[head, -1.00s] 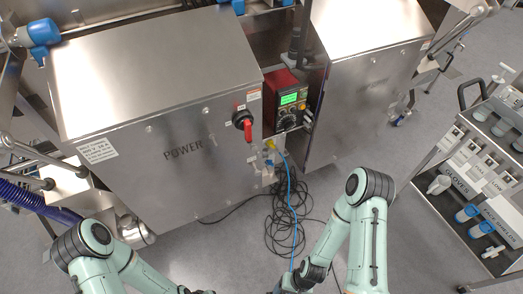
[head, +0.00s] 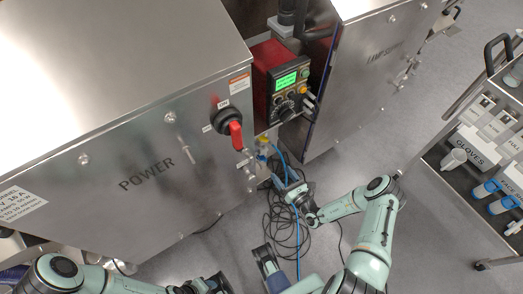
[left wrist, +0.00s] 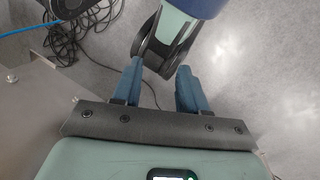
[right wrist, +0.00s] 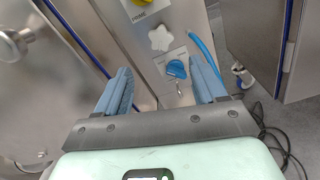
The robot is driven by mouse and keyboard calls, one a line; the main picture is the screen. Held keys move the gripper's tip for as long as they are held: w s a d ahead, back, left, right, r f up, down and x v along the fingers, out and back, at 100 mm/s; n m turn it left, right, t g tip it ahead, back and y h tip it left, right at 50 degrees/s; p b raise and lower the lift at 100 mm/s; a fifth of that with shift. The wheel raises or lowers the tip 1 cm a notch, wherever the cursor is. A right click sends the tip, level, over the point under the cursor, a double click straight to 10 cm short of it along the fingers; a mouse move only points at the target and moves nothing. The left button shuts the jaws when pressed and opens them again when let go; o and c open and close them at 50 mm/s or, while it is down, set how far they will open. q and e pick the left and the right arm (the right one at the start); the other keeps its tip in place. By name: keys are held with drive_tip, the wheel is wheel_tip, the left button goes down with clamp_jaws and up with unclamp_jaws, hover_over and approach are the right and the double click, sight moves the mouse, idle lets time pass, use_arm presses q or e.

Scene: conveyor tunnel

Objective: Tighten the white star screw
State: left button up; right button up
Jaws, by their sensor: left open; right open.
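The white star screw (right wrist: 160,38) is on a grey metal panel in the right wrist view, between a yellow knob (right wrist: 138,10) above and a blue knob (right wrist: 176,70) below. My right gripper (right wrist: 160,78) is open and empty. Its fingers point toward the panel, with the screw ahead of the fingertips and apart from them. In the head view, the right gripper (head: 284,186) is low beside the cabinet, and the screw is too small to make out. My left gripper (left wrist: 158,72) is open and empty above the floor, with a part of my arm ahead of it.
The power cabinet (head: 110,110) with a red-handled switch (head: 236,134) stands left. A red control box (head: 280,85) sits in the gap before a second cabinet (head: 370,70). Tangled cables (head: 270,225) lie on the floor. A supply cart (head: 480,160) stands right.

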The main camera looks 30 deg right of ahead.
sight(265, 151)
use_arm(q)
drive_tip(key=w+a+f+t+b, duration=0.1)
drive_tip(key=w+a+f+b, duration=0.1)
drive_tip(key=w+f+b, duration=0.1)
drive_tip(key=shift+w+f+t+y, duration=0.3)
drive_tip(key=shift+w, duration=0.5)
use_arm(e)
drive_tip(key=w, duration=0.8)
drive_tip(key=w+a, duration=0.1)
drive_tip(key=w, duration=0.4)
drive_tip(key=shift+r, duration=0.1)
use_arm(q)
drive_tip(key=shift+a, duration=0.1)
use_arm(e)
drive_tip(key=c, duration=1.1)
